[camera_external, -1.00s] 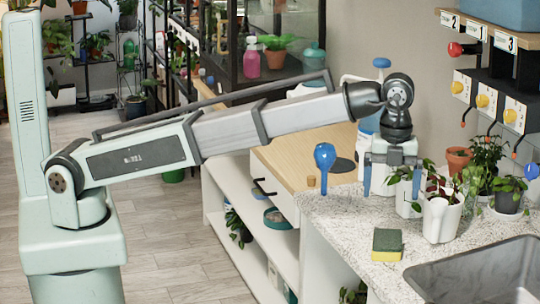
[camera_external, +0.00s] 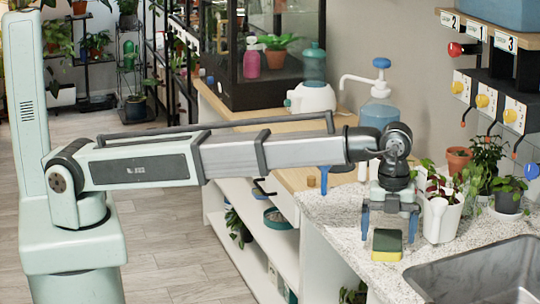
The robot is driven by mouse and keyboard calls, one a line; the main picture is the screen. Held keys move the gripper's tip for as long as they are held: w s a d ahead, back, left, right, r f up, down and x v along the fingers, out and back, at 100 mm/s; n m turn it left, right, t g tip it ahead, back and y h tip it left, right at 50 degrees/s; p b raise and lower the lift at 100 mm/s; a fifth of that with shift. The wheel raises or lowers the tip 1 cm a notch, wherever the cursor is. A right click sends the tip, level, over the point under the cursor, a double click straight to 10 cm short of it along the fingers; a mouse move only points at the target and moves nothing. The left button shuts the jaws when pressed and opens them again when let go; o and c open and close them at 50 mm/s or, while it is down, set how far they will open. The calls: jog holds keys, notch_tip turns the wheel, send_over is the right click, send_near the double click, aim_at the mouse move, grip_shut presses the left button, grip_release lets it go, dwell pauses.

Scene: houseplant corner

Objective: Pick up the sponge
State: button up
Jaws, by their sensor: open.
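The sponge (camera_external: 387,246), yellow with a dark green face, lies on the speckled counter (camera_external: 345,212) near its front edge, left of the sink. My gripper (camera_external: 389,238) is open and points down over the sponge. Its two blue fingers stand apart, one near the sponge's left side and one near its right. From this view I cannot tell whether the fingertips touch the sponge or the counter.
A white pot (camera_external: 442,218) with a plant and a white tool stands close to the right of my gripper. The grey sink (camera_external: 480,275) lies at the lower right. More potted plants stand behind. A bottle with a blue pump (camera_external: 380,105) stands behind my arm.

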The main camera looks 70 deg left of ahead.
jog(key=shift+f, duration=0.6)
jog(key=c, duration=1.1)
